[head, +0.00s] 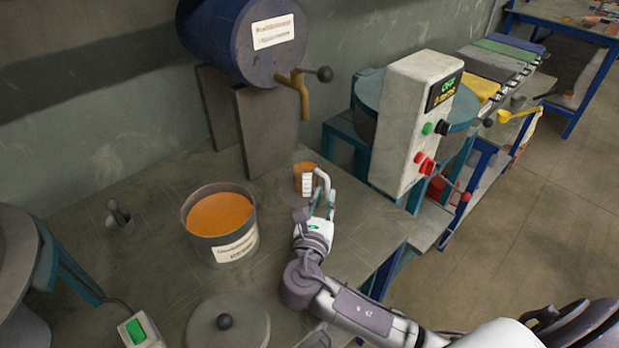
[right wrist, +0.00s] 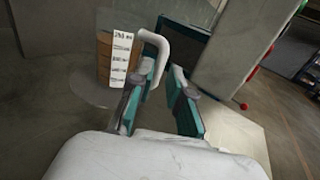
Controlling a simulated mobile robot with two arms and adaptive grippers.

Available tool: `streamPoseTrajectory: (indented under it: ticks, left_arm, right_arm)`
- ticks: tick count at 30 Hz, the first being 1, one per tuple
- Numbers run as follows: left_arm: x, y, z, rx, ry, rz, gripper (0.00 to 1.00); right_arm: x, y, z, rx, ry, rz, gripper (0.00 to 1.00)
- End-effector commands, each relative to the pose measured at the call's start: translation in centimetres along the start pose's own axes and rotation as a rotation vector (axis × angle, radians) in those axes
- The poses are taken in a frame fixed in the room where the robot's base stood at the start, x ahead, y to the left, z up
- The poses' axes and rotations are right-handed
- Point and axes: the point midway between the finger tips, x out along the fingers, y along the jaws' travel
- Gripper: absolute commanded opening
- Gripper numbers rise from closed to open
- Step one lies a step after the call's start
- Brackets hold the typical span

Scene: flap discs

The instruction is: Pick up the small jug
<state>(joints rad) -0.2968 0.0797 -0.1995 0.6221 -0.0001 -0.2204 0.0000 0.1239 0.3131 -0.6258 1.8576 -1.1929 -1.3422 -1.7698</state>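The small jug (head: 305,177) stands upright on the workbench below the blue drum's tap. It holds something orange-brown and has a white scale label and a pale handle on its right side. In the right wrist view the jug (right wrist: 112,62) is at upper left, its handle reaching toward the fingers. My right gripper (head: 322,198) is right at the handle; its teal-padded fingers (right wrist: 164,82) are apart, with the handle's lower end appearing between them, nearer the left finger. Whether they touch is unclear. My left gripper is not in view.
A large pot of orange material (head: 220,212) stands left of the jug, with a round lid (head: 228,325) in front. The blue drum (head: 240,38) rests on grey supports (head: 268,130) behind. A control box (head: 412,125) stands to the right, beyond the bench edge.

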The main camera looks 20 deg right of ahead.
Motion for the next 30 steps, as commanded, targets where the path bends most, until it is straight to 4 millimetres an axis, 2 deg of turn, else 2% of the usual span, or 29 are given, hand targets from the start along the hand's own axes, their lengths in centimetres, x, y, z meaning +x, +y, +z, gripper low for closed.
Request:
streamPoseTrajectory:
  ticks: [4,9,15,18,19,30]
  left_arm:
    - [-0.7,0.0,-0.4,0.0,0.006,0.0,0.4]
    - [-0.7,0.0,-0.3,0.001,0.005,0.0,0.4]
    - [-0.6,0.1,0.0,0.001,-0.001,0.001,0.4]
    - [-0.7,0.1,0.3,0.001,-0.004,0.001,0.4]
    - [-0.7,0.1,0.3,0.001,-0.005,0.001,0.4]
    - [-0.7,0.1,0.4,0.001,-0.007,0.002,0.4]
  right_arm:
    - [2.3,-0.1,1.0,0.001,-0.004,-0.003,0.18]
    - [4.2,-0.1,0.7,0.0,0.0,-0.001,0.18]
    - [4.2,-0.1,0.6,0.001,0.001,0.0,0.18]
    - [4.2,-0.1,0.6,0.001,0.001,0.0,0.01]
    - [4.2,-0.1,0.6,0.001,0.001,0.0,0.0]
    - [4.2,0.0,0.7,0.002,-0.001,0.0,0.0]
